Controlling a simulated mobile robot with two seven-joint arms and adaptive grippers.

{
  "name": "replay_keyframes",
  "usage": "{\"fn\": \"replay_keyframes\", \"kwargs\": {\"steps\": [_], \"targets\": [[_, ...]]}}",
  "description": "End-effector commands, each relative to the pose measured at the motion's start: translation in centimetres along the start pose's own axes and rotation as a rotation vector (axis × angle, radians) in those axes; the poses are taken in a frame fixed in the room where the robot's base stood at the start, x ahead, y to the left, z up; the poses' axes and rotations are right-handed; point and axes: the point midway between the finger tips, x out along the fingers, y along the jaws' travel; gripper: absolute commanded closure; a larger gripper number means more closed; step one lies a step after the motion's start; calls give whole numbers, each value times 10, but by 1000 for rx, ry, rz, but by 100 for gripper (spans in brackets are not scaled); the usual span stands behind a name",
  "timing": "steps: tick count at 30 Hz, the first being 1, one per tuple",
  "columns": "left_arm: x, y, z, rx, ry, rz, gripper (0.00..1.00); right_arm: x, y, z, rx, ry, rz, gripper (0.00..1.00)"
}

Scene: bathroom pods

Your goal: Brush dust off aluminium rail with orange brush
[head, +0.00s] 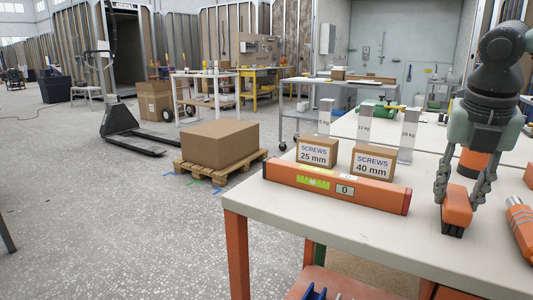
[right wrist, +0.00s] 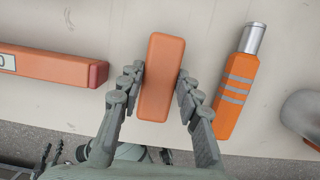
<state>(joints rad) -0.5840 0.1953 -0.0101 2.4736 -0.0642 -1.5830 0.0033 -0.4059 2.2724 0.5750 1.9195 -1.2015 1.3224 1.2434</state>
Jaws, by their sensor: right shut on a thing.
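My right gripper (head: 460,192) is shut on an orange brush (head: 457,208) over the right part of the near table. Dark bristles show at the brush's lower end, pointing down. I cannot tell whether they touch the tabletop. In the right wrist view, the brush's orange block (right wrist: 163,75) sits between both fingers of the gripper (right wrist: 160,88). I cannot make out an aluminium rail for certain in either view. My left gripper is not in view.
On the near table (head: 335,222) lie an orange spirit level (head: 335,187), two screw boxes (head: 317,151) and an orange tool with a silver end (right wrist: 238,85). Upright grey weight-labelled pieces (head: 408,132) stand behind. A carton (head: 220,143) rests on a pallet on the floor.

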Motion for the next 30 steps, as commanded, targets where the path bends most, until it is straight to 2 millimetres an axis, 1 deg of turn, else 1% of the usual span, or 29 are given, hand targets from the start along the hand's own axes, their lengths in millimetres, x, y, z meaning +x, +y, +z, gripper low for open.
{"fn": "replay_keyframes", "kwargs": {"steps": [5, 27, 30], "targets": [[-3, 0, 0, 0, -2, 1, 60, -7, 0, 2, 0, -2, 0, 100], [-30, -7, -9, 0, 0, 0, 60, -64, 0, 18, 0, -2, 0, 100], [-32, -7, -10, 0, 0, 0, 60, -68, 0, 19, 1, -1, 0, 100]]}}
